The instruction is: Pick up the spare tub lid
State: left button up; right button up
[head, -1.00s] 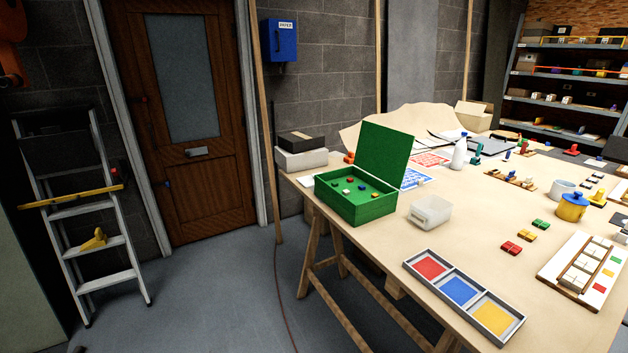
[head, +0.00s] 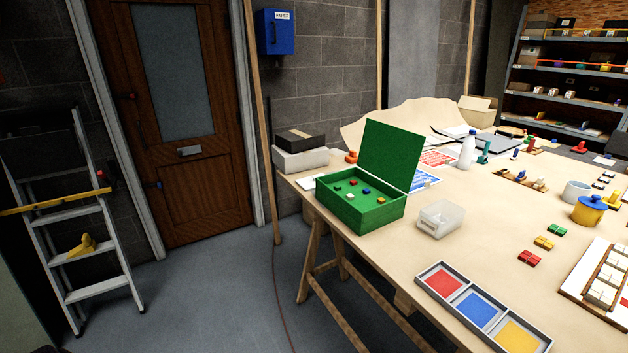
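A small translucent tub (head: 440,219) stands on the table, just right of the open green box (head: 362,212). I cannot make out a lid for certain. A flat pale piece (head: 306,183) lies at the table's left edge, partly behind the green box; I cannot tell whether it is the lid. Neither of my grippers is in view.
A stepladder (head: 88,235) stands at the left. The floor (head: 215,300) before the door is clear.

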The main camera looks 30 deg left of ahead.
aim_at(307, 183)
jog(key=i+j, duration=0.7)
jog(key=j, duration=0.2)
jog(key=i+j+z, duration=0.1)
jog(key=i+j, duration=0.25)
jog(key=j, duration=0.1)
